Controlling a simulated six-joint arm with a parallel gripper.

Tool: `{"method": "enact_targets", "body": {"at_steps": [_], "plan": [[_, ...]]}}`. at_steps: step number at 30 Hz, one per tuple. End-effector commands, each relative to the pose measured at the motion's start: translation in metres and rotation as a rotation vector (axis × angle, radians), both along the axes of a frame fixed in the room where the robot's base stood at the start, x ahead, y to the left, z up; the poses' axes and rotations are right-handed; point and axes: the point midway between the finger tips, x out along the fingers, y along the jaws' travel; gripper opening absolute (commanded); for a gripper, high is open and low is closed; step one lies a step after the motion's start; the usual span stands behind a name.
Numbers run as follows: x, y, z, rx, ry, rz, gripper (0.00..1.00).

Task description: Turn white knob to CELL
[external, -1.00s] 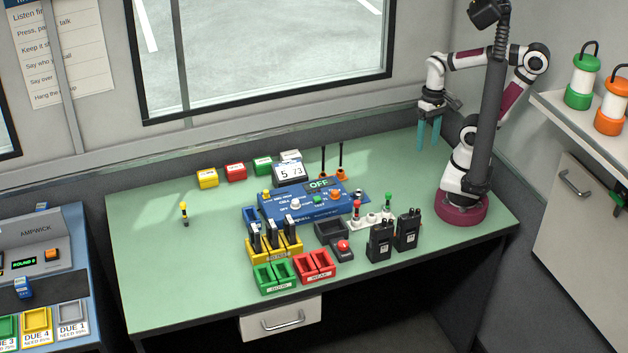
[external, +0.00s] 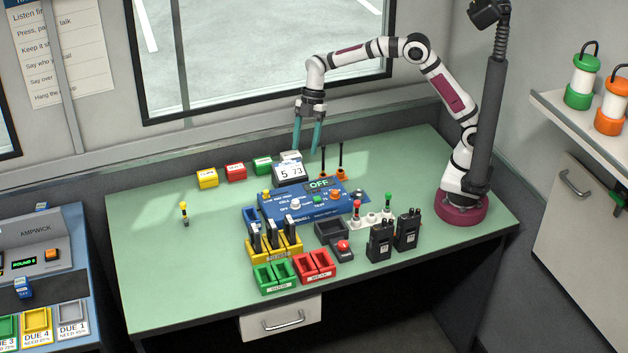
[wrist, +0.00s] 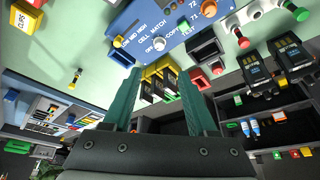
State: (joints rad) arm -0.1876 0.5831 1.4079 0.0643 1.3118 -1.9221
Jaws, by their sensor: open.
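The white knob (external: 296,205) sits on the blue console (external: 325,208), near small printed labels; the console's display reads OFF. The knob also shows in the wrist view (wrist: 159,43), near the CELL, MATCH and COPY lettering, and nothing covers it. Which label it points to is too small to tell. My gripper (external: 307,149) hangs in the air above and behind the console, with its two teal fingers pointing down, apart and empty. In the wrist view its fingers (wrist: 162,75) reach up from below, and the knob lies beyond the tips. The gripper does not touch the knob.
Yellow (external: 262,195) and orange (external: 336,195) knobs share the console. A counter (external: 291,173) and orange antenna posts (external: 341,172) stand behind it. Yellow charger slots (external: 274,251) with handsets stand in front, and black radios (external: 380,243) at the right. The table's left side is mostly clear.

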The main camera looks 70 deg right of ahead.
Motion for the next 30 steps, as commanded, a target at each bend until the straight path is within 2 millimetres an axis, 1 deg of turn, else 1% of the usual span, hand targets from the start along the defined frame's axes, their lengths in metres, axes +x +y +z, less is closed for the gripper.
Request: {"method": "enact_targets", "body": {"at_steps": [4,12,16,18,21,25,30], "plan": [[0.001,0.010,-0.022,0.001,-0.004,0.020,0.58],[0.000,0.041,-0.098,-0.001,-0.002,0.018,0.58],[0.000,0.052,-0.125,0.000,-0.002,0.015,0.58],[0.001,0.056,-0.134,0.000,-0.004,0.015,0.58],[0.001,0.059,-0.142,0.001,-0.006,0.014,0.58],[0.001,0.060,-0.145,0.000,-0.006,0.014,0.58],[0.001,0.060,-0.145,0.001,-0.006,0.014,0.58]]}}
